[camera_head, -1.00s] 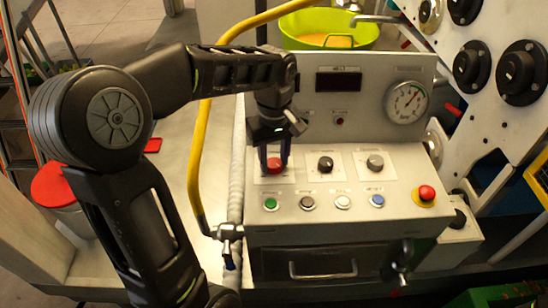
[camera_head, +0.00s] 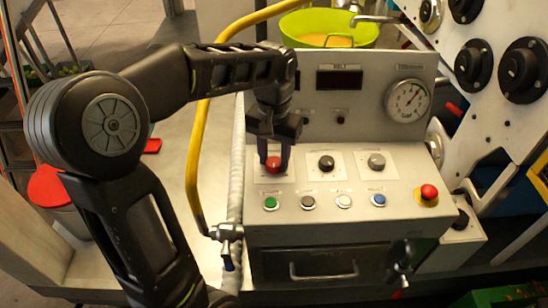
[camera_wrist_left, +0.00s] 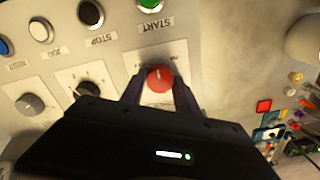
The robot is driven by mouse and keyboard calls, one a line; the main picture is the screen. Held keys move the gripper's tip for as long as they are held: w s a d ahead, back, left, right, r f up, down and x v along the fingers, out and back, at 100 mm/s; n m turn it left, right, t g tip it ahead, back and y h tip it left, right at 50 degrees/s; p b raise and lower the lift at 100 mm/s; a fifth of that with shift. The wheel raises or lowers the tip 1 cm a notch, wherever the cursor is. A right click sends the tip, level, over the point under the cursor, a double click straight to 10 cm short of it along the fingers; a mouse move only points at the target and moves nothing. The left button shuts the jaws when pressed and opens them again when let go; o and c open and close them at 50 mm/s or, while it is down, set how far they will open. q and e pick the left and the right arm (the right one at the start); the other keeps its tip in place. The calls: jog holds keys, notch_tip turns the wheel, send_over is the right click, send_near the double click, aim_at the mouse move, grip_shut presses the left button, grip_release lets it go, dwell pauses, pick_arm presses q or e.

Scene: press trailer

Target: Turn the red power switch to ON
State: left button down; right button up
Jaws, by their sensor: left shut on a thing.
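The red power switch (camera_head: 273,164) is a round knob at the left of the upper row on the grey control panel (camera_head: 400,160). It also shows in the left wrist view (camera_wrist_left: 160,78), with a small light mark on its face. My left gripper (camera_head: 273,158) points down at it from above. Its two fingers stand on either side of the knob and are shut on it, as the left wrist view (camera_wrist_left: 156,88) shows too. The lettering around the switch is too small or covered to read. My right gripper is in neither view.
Right of the switch are a black knob (camera_head: 326,163) and a grey knob (camera_head: 376,161). A red emergency button (camera_head: 428,192) stands at the right. A yellow pipe (camera_head: 196,150) rises left of the panel.

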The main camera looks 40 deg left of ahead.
pick_arm(q)
jog(key=m, duration=0.4)
jog(key=shift+m, duration=2.2)
jog(key=shift+r, duration=0.1)
jog(key=c, duration=0.9)
grip_release()
